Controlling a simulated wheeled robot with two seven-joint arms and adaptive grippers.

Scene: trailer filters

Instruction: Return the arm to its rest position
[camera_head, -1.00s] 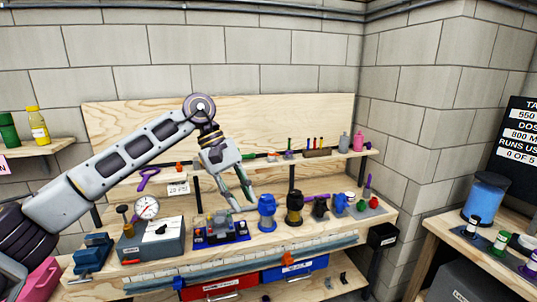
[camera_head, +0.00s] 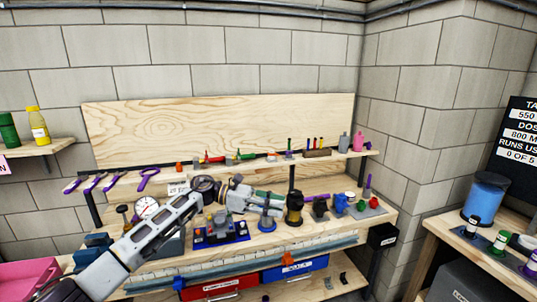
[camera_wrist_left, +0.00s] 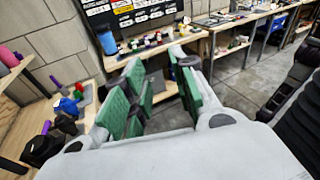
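My left arm (camera_head: 165,230) comes in from the lower left and lies low across the front of the workbench. My right gripper is not in view.
A black and brass housing (camera_head: 294,208) stands just right of the gripper. A gauge (camera_head: 147,208) and a blue-based device (camera_head: 220,232) stand near the arm. A shelf (camera_head: 337,156) with small items runs behind. A side table (camera_head: 450,233) stands at right.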

